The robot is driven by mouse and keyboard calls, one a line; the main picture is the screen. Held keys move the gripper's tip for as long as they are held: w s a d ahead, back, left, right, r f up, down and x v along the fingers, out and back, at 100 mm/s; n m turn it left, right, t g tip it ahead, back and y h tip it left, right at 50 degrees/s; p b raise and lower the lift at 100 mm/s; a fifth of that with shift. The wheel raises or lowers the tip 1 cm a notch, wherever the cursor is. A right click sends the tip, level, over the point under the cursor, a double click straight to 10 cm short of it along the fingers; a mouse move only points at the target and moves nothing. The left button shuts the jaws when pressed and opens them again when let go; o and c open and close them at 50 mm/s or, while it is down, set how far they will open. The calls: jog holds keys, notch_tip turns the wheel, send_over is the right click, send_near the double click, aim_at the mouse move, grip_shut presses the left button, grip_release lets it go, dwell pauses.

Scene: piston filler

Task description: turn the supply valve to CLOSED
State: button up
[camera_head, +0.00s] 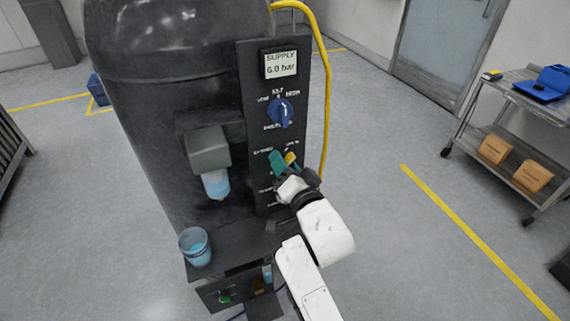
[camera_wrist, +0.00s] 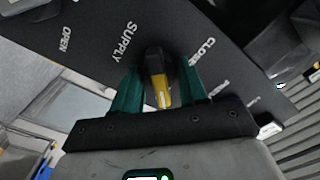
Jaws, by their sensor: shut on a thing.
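The supply valve's yellow-and-black handle (camera_wrist: 158,80) shows in the wrist view, on a dark panel. In the head view, my gripper (camera_head: 283,160) is at the lower part of the panel (camera_head: 258,136), and a bit of the yellow handle (camera_head: 291,158) shows by the green fingers. Which label the handle points at is not clear. The wrist partly hides the valve's surroundings.
Above the valve are a blue selector knob (camera_head: 281,112) and a display (camera_head: 281,64) reading SUPPLY 6.0 bar. A yellow hose (camera_head: 327,90) runs down the panel's right side. A blue cup (camera_head: 195,246) stands on the ledge at lower left.

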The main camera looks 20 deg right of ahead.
jog(key=shift+c, duration=0.8)
jog(key=shift+n, duration=0.3)
jog(key=shift+d+n+b, duration=0.1)
jog(key=shift+n+b, duration=0.2)
jog(key=shift+n, duration=0.6)
jog(key=n, duration=0.6)
jog(key=n+p, duration=0.1)
jog(key=n, duration=0.3)
jog(key=shift+n, duration=0.4)
jog(key=n+p, duration=0.1)
jog(key=n, duration=0.3)
jog(key=shift+n, duration=0.3)
jog(key=shift+a, duration=0.2)
